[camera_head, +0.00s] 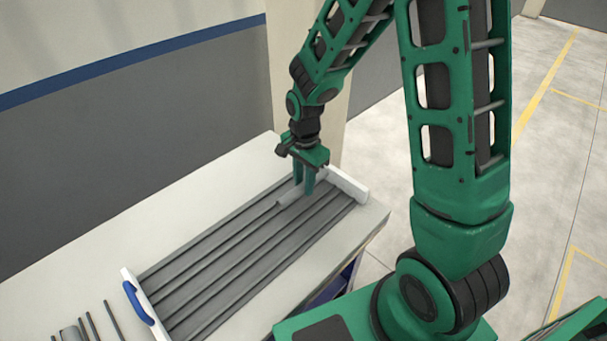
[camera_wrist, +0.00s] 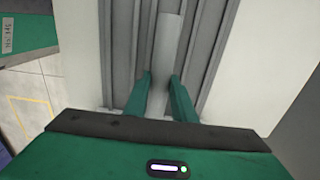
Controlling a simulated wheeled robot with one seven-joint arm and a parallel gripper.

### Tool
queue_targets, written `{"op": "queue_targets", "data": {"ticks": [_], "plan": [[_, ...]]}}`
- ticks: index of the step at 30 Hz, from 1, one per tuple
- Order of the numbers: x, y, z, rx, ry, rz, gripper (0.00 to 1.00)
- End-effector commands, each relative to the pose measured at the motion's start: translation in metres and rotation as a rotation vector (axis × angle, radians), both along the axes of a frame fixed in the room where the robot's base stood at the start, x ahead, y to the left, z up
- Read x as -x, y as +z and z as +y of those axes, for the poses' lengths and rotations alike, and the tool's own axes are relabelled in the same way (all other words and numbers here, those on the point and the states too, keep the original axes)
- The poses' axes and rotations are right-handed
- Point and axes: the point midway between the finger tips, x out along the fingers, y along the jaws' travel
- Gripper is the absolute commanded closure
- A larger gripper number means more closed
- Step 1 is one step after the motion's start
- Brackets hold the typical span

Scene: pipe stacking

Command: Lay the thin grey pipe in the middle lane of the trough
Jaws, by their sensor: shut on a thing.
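The trough (camera_head: 225,262) is a long grey tray with parallel lanes on the table; it also shows in the wrist view (camera_wrist: 213,60). My gripper (camera_head: 304,190) points down over the trough's far end, and in the wrist view its green fingers (camera_wrist: 160,80) stand on either side of a light grey pipe (camera_wrist: 169,45). It is shut on this pipe, which runs lengthwise along the trough, near its middle in the wrist view. In the head view the pipe's wider light end (camera_head: 289,197) shows by the fingers. I cannot tell whether it touches the lane floor.
White end pieces close the trough at the far end (camera_head: 348,186) and near end, where a blue handle (camera_head: 138,303) sits. Several thin dark rods (camera_head: 113,320) and a thicker grey piece lie at lower left. The white table (camera_head: 190,215) is bare left of the trough.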

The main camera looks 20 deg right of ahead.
Motion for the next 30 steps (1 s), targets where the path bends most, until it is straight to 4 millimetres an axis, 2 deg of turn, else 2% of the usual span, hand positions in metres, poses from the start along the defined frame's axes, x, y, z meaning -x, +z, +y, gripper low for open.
{"op": "queue_targets", "data": {"ticks": [6, 12, 26, 27, 29, 30], "plan": [[0.001, -0.022, 0.0, 0.001, 0.0, 0.002, 0.98], [0.0, -0.037, 0.0, 0.0, 0.0, 0.001, 0.98], [0.001, -0.045, -0.001, 0.0, 0.0, 0.003, 0.98], [0.001, -0.046, -0.001, 0.0, 0.0, 0.003, 0.72], [0.002, -0.046, -0.001, 0.001, 0.0, 0.004, 0.57], [0.002, -0.046, -0.001, 0.0, 0.0, 0.006, 0.55]]}}
